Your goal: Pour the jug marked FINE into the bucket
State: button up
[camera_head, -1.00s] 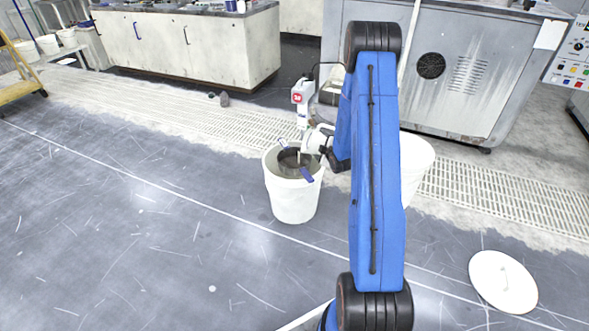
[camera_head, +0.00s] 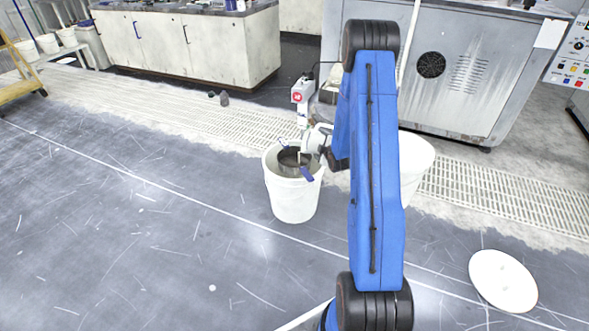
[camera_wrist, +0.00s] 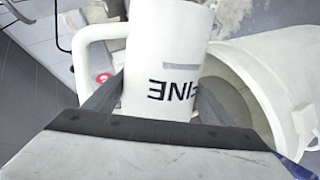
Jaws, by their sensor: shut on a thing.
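The white jug with FINE in black letters fills the upper middle of the wrist view (camera_wrist: 165,50), its handle to the left and its lettering upside down. My gripper (camera_wrist: 157,100) is shut on the jug, one dark finger on each side. The white bucket (camera_head: 294,202) stands on the floor left of my arm in the head view. The jug and gripper are small and partly hidden there, at the bucket's rim. In the wrist view, a large open white container is at the right (camera_wrist: 275,65). I cannot see the jug's mouth or any liquid flowing.
A white box with a red round mark (camera_head: 302,92) is just behind the bucket. Another white container (camera_head: 416,165) is partly behind my arm. A white round lid (camera_head: 503,280) lies at the lower right. Grey machinery (camera_head: 450,75) stands at the back.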

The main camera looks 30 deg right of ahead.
jog(key=shift+w+a+r+n+h, duration=0.25)
jog(key=shift+a+r+n, duration=0.1)
jog(key=shift+a, duration=0.25)
jog(key=shift+w+a+r+n+h, duration=0.2)
jog(key=shift+a+r+n, duration=0.15)
jog(key=shift+a, duration=0.25)
dwell(1.6)
jog(key=shift+w+a+r+n+g+h, duration=0.25)
jog(key=shift+a+r+n+g+h, duration=0.15)
jog(key=shift+a+r+n, duration=0.15)
dwell(1.2)
jog(key=shift+d, duration=0.1)
jog(key=shift+s+d+f+m+y, duration=0.3)
jog(key=shift+d+f+m+y, duration=0.15)
jog(key=shift+d+f+m, duration=0.25)
jog(key=shift+s+d+f+m+t+y, duration=0.2)
jog(key=shift+d+f+m, duration=0.1)
jog(key=shift+d, duration=0.15)
jog(key=shift+s+d+f+m+t+y, duration=0.15)
jog(key=shift+s+d+f+t, duration=0.1)
jog(key=shift+d, duration=0.2)
jog(key=shift+w+a, duration=0.1)
